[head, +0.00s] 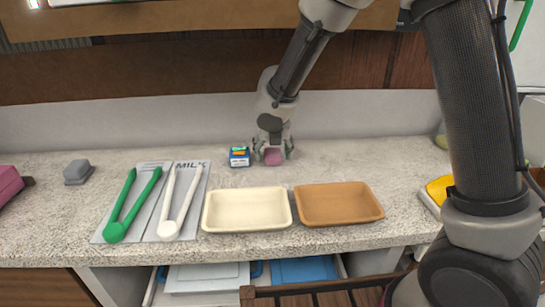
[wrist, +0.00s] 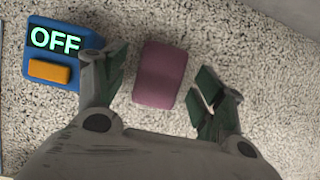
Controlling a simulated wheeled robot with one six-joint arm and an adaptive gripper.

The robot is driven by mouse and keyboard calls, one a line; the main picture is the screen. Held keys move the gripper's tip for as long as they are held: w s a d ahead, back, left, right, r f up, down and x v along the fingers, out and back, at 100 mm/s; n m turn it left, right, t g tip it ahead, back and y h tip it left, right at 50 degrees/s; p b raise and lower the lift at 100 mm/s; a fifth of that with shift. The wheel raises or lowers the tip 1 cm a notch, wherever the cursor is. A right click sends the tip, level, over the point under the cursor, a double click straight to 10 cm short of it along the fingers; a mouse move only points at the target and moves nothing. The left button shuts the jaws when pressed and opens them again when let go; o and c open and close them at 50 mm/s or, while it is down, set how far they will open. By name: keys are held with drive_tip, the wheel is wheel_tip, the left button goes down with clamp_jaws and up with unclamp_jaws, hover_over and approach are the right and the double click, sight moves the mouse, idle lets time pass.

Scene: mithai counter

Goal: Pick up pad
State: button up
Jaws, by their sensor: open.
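The pad looks like a small mauve-pink block with rounded edges. It lies on the speckled counter and shows in the wrist view (wrist: 161,75) and, partly hidden, in the head view (head: 272,157). My gripper (wrist: 160,68) is open above it, pointing down, with one finger to each side of the pad. A gap shows between the pad and each finger in the wrist view. In the head view my gripper (head: 272,153) is at the back of the counter, behind the trays.
A blue device (wrist: 60,55) with an OFF display and orange button stands close beside the left finger. A cream tray (head: 247,225) and an orange-brown tray (head: 338,219) stand in front. Green tongs (head: 115,230) and white tongs (head: 168,229) lie left. A grey block (head: 78,172) sits farther left.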

sight(273, 153)
drive_tip(key=shift+f, duration=0.1)
drive_tip(key=shift+c, duration=0.4)
drive_tip(key=c, duration=0.9)
drive_tip(key=shift+s+r, duration=0.15)
drive_tip(key=shift+r, duration=0.5)
wheel_tip(273, 153, up, 6)
drive_tip(key=shift+f, duration=0.1)
drive_tip(key=s, duration=1.9)
drive_tip(key=shift+s, duration=0.3)
